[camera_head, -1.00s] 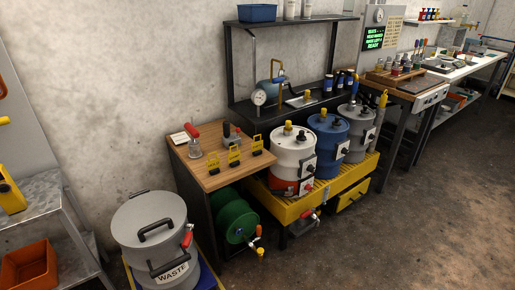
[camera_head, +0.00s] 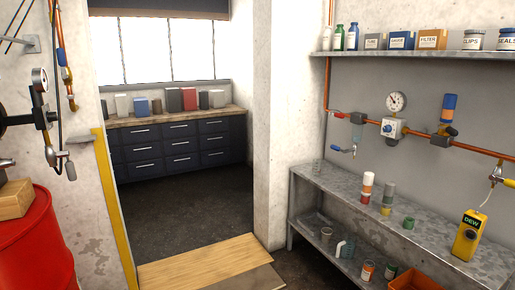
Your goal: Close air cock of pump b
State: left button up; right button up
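No pump is recognisable in this view, and I cannot tell which valve is the air cock of pump b. An orange air pipe (camera_head: 477,153) runs along the right wall. It carries a red-handled valve (camera_head: 338,115), a regulator (camera_head: 391,127) with a round gauge (camera_head: 397,102), and a blue cylinder unit (camera_head: 449,108). A blue-handled cock (camera_head: 341,149) sits on a branch below the pipe. A yellow-handled valve (camera_head: 509,183) is cut off at the right edge. Neither of my grippers is in view.
A metal bench (camera_head: 405,208) with jars and a yellow DEW meter (camera_head: 468,237) stands right, an orange bin (camera_head: 415,283) below. A red drum (camera_head: 38,245) and a gauge (camera_head: 39,80) are left. A doorway with a wooden ramp (camera_head: 197,262) leads to dark cabinets (camera_head: 180,147).

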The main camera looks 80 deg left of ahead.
aim_at(69, 165)
jog(key=u, duration=3.85)
